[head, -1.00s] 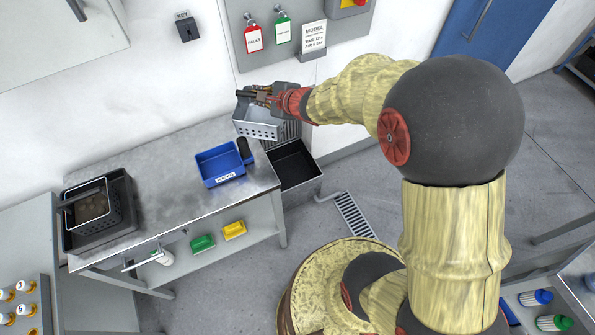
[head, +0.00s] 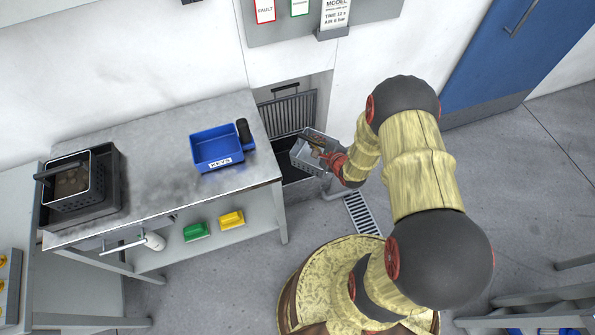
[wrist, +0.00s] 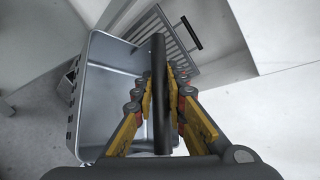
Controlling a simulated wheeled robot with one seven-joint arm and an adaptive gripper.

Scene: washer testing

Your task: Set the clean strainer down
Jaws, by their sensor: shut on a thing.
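A grey metal strainer (head: 302,160), a box-shaped basket with holes in its side, hangs from my gripper (head: 322,153) beside the right end of the steel bench. In the wrist view, my gripper (wrist: 160,95) is shut on the strainer's black bar handle (wrist: 160,125). The basket (wrist: 108,85) looks empty inside and clean. In the head view it is over or in front of a dark basin (head: 292,172), partly hiding it; I cannot tell whether they touch. A second strainer (head: 72,182) with brown round contents sits in a black tray (head: 112,200) at the bench's left.
A blue KEYS bin (head: 215,150) and a dark cylinder (head: 243,131) stand near the bench's right end. A barred grille (head: 290,112) is in the wall recess behind the strainer. The middle of the bench top (head: 155,155) is clear. A floor drain (head: 362,213) lies to the right.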

